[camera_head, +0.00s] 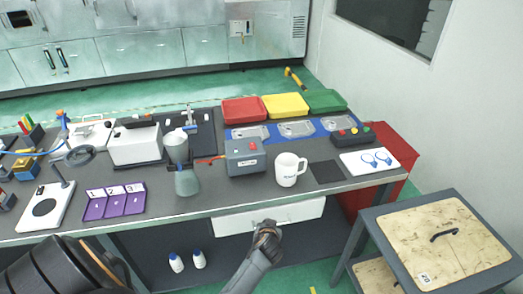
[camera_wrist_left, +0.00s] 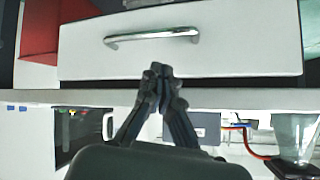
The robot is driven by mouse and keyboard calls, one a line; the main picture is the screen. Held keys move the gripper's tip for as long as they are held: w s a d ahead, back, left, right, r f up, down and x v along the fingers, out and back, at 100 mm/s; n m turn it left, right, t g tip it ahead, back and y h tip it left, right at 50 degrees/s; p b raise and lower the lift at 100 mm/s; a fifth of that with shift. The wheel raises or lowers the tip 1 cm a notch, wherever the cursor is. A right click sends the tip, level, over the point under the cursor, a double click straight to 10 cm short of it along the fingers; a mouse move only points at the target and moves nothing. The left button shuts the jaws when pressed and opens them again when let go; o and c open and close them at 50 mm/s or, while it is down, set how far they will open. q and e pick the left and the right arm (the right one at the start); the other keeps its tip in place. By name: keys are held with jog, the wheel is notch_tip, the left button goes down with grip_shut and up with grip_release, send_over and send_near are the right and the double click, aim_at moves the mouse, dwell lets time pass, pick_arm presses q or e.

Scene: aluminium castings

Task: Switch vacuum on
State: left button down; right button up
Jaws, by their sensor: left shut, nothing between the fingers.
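A grey box with a red button on top (camera_head: 245,157), which looks like the vacuum unit, stands on the bench. It has small controls on its front, and a red hose runs from it toward a filter flask (camera_head: 187,182). Its switch state cannot be made out. In the left wrist view, the box (camera_wrist_left: 207,128), red hose and flask (camera_wrist_left: 298,135) show upside down. My left gripper (camera_head: 266,230) is shut and empty, below the bench edge in front of a white drawer (camera_head: 300,212). In the left wrist view its fingertips (camera_wrist_left: 162,70) are near the drawer front, beside the handle (camera_wrist_left: 150,36). My right gripper is not in view.
A white mug (camera_head: 290,170) stands right of the box, beside a dark mat (camera_head: 326,172). Purple numbered trays (camera_head: 115,202) lie left of the flask. Red, yellow and green bins (camera_head: 285,106) line the back. A wooden-topped cabinet (camera_head: 445,240) stands at the right.

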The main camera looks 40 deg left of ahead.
pick_arm(q)
jog(key=w+a+r+n+y, duration=0.1)
jog(key=w+a+r+n, duration=0.1)
jog(key=r, duration=0.6)
jog(key=w+a+r+n+t+y+p, duration=0.1)
jog(key=w+a+r+n+y, duration=0.1)
jog(key=r, duration=0.5)
jog(key=w+a+r+n+y, duration=0.2)
jog(key=w+a+r, duration=0.1)
jog(key=r, duration=0.5)
jog(key=shift+w+a+r+t, duration=0.3)
jog(key=shift+w+a+r, duration=0.1)
jog(key=shift+a, duration=0.5)
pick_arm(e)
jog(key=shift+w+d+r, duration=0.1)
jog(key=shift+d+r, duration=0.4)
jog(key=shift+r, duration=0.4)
pick_arm(q)
jog(key=shift+f, duration=0.1)
